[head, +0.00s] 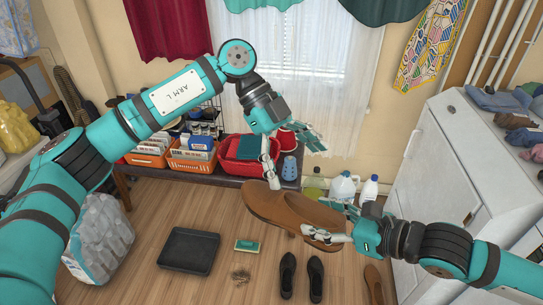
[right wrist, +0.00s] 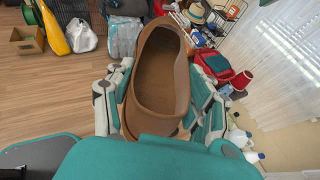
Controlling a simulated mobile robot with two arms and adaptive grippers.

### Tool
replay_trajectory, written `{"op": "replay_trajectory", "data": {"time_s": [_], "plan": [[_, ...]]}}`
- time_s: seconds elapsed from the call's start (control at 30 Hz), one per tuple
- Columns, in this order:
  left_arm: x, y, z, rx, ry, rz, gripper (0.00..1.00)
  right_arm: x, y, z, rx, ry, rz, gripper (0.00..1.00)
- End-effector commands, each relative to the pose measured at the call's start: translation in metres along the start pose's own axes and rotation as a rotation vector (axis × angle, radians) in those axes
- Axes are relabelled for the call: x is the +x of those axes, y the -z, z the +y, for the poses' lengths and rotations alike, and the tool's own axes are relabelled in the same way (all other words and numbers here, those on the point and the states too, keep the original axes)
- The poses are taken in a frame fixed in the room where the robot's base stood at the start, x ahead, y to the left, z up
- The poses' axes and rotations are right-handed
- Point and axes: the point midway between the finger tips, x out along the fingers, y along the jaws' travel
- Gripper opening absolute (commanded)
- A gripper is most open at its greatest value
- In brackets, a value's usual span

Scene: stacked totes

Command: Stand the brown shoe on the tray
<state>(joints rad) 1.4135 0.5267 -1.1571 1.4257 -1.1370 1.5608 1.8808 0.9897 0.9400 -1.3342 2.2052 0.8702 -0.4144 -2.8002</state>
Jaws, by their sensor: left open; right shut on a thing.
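The dark tray (head: 188,250) lies empty on the wooden floor at the lower left.
Black shoes (head: 288,277) and another brown shoe (head: 374,287) stand on the floor. A green-white box (head: 247,246) and a small brown pile (head: 241,275) lie right of the tray. A wrapped pack (head: 100,240) stands left. Bottles (head: 344,187) and a white cabinet (head: 440,160) are right.

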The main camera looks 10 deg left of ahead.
Motion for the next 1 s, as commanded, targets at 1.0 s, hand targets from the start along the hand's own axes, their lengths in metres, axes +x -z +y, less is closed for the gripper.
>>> {"op": "replay_trajectory", "data": {"time_s": [1.0], "plan": [[0.077,-0.059,0.035,-0.137,-0.066,-0.294,1.00,0.000,-0.001,0.000,-0.001,0.000,-0.003,0.11]]}}
